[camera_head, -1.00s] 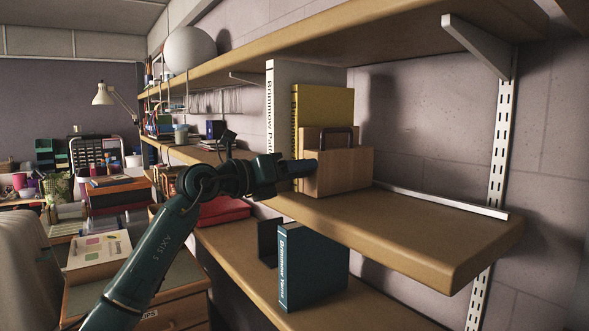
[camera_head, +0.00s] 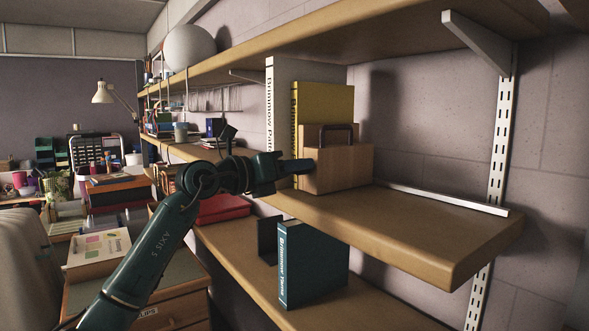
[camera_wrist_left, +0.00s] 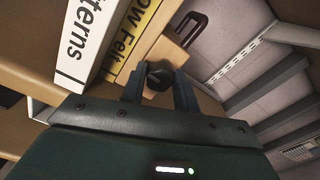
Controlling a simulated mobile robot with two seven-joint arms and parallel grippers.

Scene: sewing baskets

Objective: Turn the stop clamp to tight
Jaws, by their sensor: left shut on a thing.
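The stop clamp seems to be the dark round knob (camera_wrist_left: 158,76) on the wooden block's side in the left wrist view. My left gripper (camera_wrist_left: 159,92) has one finger on each side of this knob and is shut on it. In the head view, the gripper (camera_head: 298,167) reaches in from the left to the near side of the light wooden block (camera_head: 345,168); the knob is hidden there. The block stands upright on the shelf and has a dark handle (camera_head: 336,128). I cannot read any tight marking. My right gripper is not in view.
A yellow book (camera_head: 325,103) and a white book (camera_head: 269,105) stand beside the block. The shelf (camera_head: 420,228) is clear to the right, with a pale rail (camera_head: 440,200) along its back. A teal book (camera_head: 312,262) stands on the lower shelf.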

